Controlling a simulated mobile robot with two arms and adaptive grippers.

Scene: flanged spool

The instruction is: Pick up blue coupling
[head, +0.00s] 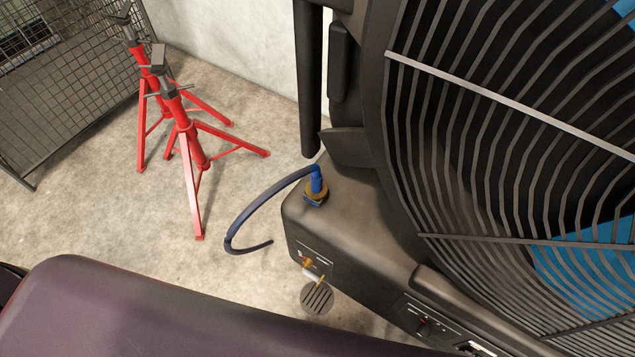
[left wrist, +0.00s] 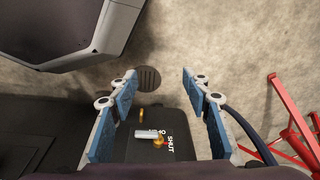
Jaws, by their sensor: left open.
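The blue coupling (head: 317,184) stands upright on a brass fitting (head: 316,194) on top of the dark machine base in the head view. A dark blue hose (head: 243,213) runs from it, curving left and down to a free end near the floor. My left gripper (left wrist: 158,78) shows in the left wrist view, open, with blue pads and nothing between them. The hose (left wrist: 262,138) passes behind its right finger there. I cannot make out the coupling in the wrist view. The right gripper is not in view.
A brass valve with a pale handle (head: 314,278) sticks out of the machine's front; the handle (left wrist: 147,134) shows beside a "SHUT" label in the wrist view. Red stands (head: 190,130) are at the left. A large caged fan (head: 500,150) fills the right. A drain (head: 317,297) is in the floor.

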